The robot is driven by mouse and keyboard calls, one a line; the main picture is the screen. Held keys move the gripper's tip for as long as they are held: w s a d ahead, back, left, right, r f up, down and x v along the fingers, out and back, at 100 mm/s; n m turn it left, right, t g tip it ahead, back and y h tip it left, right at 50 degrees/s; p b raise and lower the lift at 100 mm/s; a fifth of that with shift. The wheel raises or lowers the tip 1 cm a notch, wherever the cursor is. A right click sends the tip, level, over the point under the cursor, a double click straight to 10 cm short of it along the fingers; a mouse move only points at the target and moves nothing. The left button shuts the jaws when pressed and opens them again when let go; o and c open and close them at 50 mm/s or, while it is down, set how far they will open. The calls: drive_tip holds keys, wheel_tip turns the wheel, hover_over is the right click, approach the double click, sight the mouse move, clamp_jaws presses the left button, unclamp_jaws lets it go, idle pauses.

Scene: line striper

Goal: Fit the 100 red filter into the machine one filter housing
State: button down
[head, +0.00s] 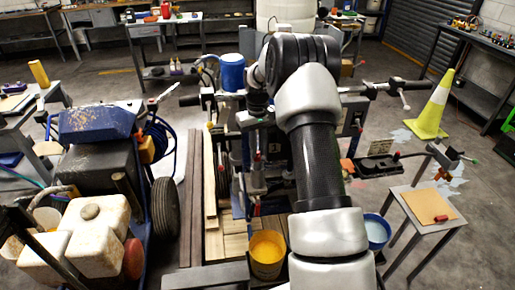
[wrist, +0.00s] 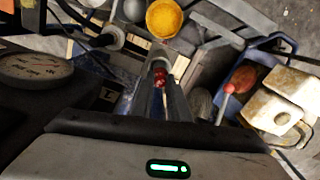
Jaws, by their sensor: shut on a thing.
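My gripper (wrist: 162,82) points down over the machine in the wrist view, its fingers closed around a small red piece, seemingly the red filter (wrist: 159,75). Only a little of that piece shows between the fingers. In the head view my gripper (head: 257,103) is small and partly hidden by my arm, beside the machine (head: 275,145), which bears a small number plate. The plate also shows in the wrist view, left of the fingers. I cannot make out the filter housing's opening or whether the red piece touches it.
A yellow paint bucket (head: 267,253) and a blue-rimmed bucket (head: 377,230) stand in front. A stool (head: 420,203) at right bears a small red cylinder (head: 441,218). A blue machine with white tanks (head: 85,220) stands left. A yellow cone (head: 434,110) stands on open floor at right.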

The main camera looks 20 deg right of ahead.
sight(257, 159)
drive_tip(key=shift+f+b, duration=1.45)
drive_tip(key=shift+f, duration=1.15)
drive_tip(key=c, duration=1.3)
unclamp_jaws()
drive_tip(key=shift+r, duration=0.1)
drive_tip(key=shift+r+p, duration=2.1)
drive_tip(key=shift+r, duration=1.35)
